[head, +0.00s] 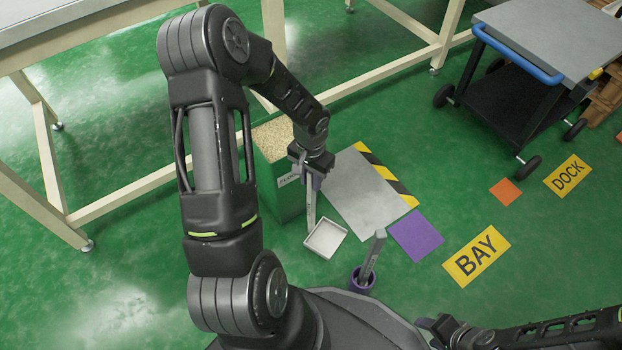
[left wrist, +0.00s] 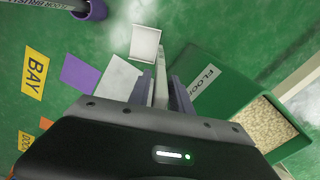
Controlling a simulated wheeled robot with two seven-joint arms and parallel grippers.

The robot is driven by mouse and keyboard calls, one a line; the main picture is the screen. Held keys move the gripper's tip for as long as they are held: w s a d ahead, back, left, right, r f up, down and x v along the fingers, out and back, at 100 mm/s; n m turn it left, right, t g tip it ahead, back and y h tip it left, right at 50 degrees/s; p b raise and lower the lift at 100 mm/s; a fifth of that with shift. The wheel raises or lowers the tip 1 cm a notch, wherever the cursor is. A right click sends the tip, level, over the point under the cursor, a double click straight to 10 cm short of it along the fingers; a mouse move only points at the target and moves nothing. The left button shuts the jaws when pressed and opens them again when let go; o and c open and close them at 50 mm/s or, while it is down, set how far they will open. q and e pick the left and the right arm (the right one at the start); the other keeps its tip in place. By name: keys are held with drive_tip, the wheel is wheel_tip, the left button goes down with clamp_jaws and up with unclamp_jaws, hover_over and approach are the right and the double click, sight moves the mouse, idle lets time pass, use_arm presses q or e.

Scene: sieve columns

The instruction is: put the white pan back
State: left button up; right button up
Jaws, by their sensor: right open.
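The white pan (head: 325,239) is a shallow square tray with an upright pale handle, low over the green floor beside the green bin. In the left wrist view the pan (left wrist: 145,43) shows beyond the fingertips. My left gripper (head: 309,178) is at the top of the handle. In the left wrist view my left gripper (left wrist: 161,92) has the handle between its two fingers and looks shut on it. I cannot tell whether the pan touches the floor. My right gripper (head: 447,331) is open and empty at the bottom right.
The green bin (head: 284,205) holds pale granules. A purple holder (head: 362,283) with a grey-handled tool stands near my base. A grey mat (head: 362,200) with a striped edge, a purple square (head: 416,236) and a BAY sign (head: 477,255) lie flat. A cart (head: 530,85) stands upper right.

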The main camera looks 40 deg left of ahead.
use_arm(q)
drive_tip(key=shift+o, duration=0.9)
drive_tip(key=shift+r, duration=0.1)
drive_tip(key=shift+r+p, duration=0.3)
wheel_tip(320, 180, up, 12)
drive_tip(key=p, duration=0.5)
drive_tip(key=shift+f, duration=0.2)
drive_tip(key=shift+d+f, duration=0.1)
idle(0.5)
